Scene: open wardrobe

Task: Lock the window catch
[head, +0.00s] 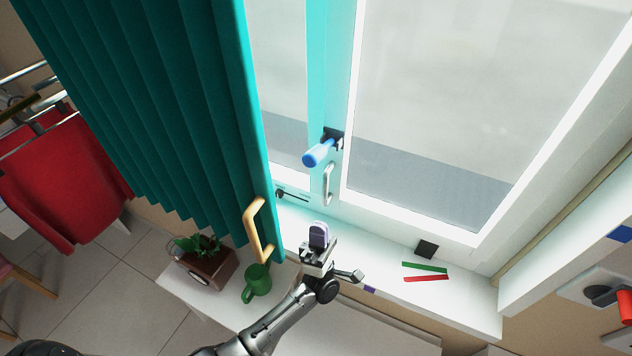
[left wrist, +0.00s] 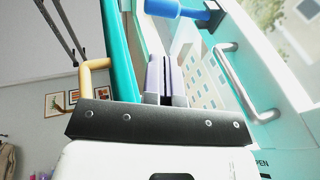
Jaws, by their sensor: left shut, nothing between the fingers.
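The window catch has a blue handle (head: 317,154) on a black mount (head: 334,138), fixed to the window frame (head: 332,70). The handle points out from the frame, toward the lower left in the head view. It also shows at the top of the left wrist view (left wrist: 172,8), partly cut off. My left gripper (head: 318,232) is below the catch, above the sill and apart from the handle. Its fingers are shut and empty, and they also show in the left wrist view (left wrist: 165,80). My right gripper is not in view.
A silver pull handle (head: 327,184) sits just below the catch. A teal folding panel (head: 190,100) with a wooden handle (head: 254,230) stands left. A green mug (head: 257,283) and a planter (head: 203,268) are lower left. Red and green strips (head: 426,278) lie on the sill.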

